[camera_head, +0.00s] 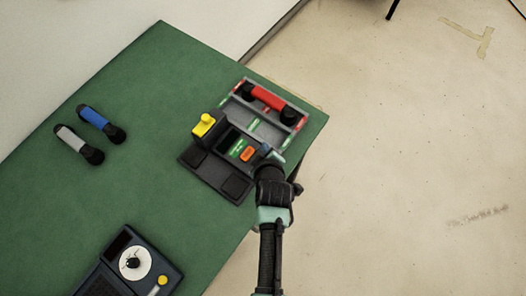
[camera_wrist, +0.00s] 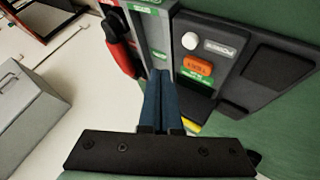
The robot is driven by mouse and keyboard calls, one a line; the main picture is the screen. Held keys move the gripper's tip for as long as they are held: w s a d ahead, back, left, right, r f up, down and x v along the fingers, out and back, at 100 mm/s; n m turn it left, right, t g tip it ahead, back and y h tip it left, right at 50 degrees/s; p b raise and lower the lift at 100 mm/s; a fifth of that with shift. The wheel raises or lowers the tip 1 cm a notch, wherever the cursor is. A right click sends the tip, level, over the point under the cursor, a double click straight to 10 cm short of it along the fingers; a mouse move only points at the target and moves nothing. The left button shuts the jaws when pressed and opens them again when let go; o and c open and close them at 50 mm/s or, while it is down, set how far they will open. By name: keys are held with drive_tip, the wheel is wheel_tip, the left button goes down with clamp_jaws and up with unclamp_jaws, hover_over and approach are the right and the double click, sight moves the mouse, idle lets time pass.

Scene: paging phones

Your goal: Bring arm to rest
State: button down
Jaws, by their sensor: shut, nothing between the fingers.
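My gripper (camera_head: 277,160) is at the right edge of the green table, by the near right side of a dark paging console (camera_head: 216,172). In the wrist view its two blue fingers (camera_wrist: 160,74) are shut together with nothing between them. They point along a grey strip of the console, left of an orange button (camera_wrist: 198,65) and a white knob (camera_wrist: 190,41). I cannot tell whether the fingertips touch the console. My arm (camera_head: 267,255) reaches in from the bottom of the head view.
A red handset (camera_head: 267,98) lies in the cradle behind the console. Blue (camera_head: 93,118) and grey (camera_head: 71,139) handsets lie on the green table (camera_head: 150,75). A dial phone (camera_head: 134,262) is at the near edge. Floor right is open.

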drive_tip(key=shift+r, duration=0.55)
drive_tip(key=w+r+m+t+b, duration=0.15)
drive_tip(key=w+r+t, duration=0.35)
drive_tip(key=r, duration=1.4)
drive_tip(key=w+r+m+t, duration=0.35)
drive_tip(key=w+r, duration=0.35)
drive_tip(key=r, duration=1.2)
drive_tip(key=s+r+m+t, duration=0.1)
drive_tip(key=s+r+t, duration=0.1)
drive_tip(key=r, duration=0.7)
drive_tip(key=s+r+m+t, duration=0.1)
drive_tip(key=s+r+t, duration=0.2)
drive_tip(key=r, duration=0.6)
drive_tip(key=s+r+m+t+h, duration=0.1)
drive_tip(key=s+r+m+t, duration=0.2)
drive_tip(key=s+r, duration=1)
wheel_tip(320, 180, up, 2)
drive_tip(key=shift+a+r+t+b, duration=0.2)
drive_tip(key=shift+t+b, duration=0.25)
drive_tip(key=shift+t, duration=0.4)
